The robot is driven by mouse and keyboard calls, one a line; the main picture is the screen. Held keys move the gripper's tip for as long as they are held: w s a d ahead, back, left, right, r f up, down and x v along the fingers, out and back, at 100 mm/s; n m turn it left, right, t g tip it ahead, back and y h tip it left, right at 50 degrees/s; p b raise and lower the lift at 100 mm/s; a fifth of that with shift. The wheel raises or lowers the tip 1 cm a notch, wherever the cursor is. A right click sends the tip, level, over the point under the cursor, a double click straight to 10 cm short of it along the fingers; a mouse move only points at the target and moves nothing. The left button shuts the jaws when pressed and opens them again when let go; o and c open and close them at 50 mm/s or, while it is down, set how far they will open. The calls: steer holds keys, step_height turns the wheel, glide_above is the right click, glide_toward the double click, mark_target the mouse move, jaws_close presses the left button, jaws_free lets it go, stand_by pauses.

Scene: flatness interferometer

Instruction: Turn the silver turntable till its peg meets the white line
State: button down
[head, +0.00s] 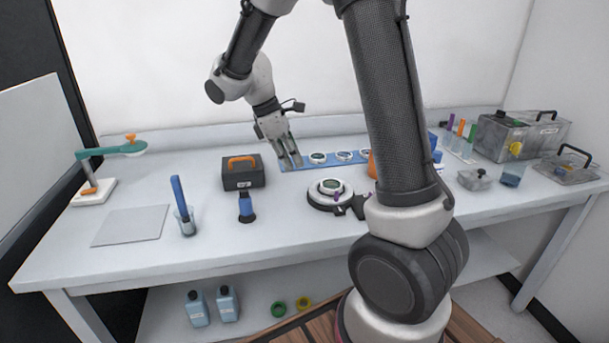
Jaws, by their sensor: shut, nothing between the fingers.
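A round silver-and-black device (330,187), which looks like the turntable, stands on the bench in front of the blue strip. Small purple bits show on its front and right side, and I cannot tell which part is its peg. The white line is too small to make out. My gripper (290,163) points down at the left end of the blue strip, behind and to the left of the round device and apart from it. Its fingers are together and hold nothing. I cannot tell whether the fingertips touch the strip.
The blue strip (331,157) carries several round pieces. A black box with an orange handle (242,173) stands left of my gripper. Grey cases (516,136) stand at the right. My arm hides part of the bench.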

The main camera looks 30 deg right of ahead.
mark_target(326, 200)
steer(key=x, duration=0.9)
steer(key=shift+s+f, duration=0.1)
steer(key=shift+s, duration=0.35)
steer(key=d, duration=0.1)
steer(key=s+d, duration=0.1)
steer(key=d, duration=0.1)
steer(key=shift+s+f, duration=0.2)
steer(key=shift+s, duration=0.05)
steer(key=shift+s+d, duration=0.15)
steer(key=shift+d, duration=0.2)
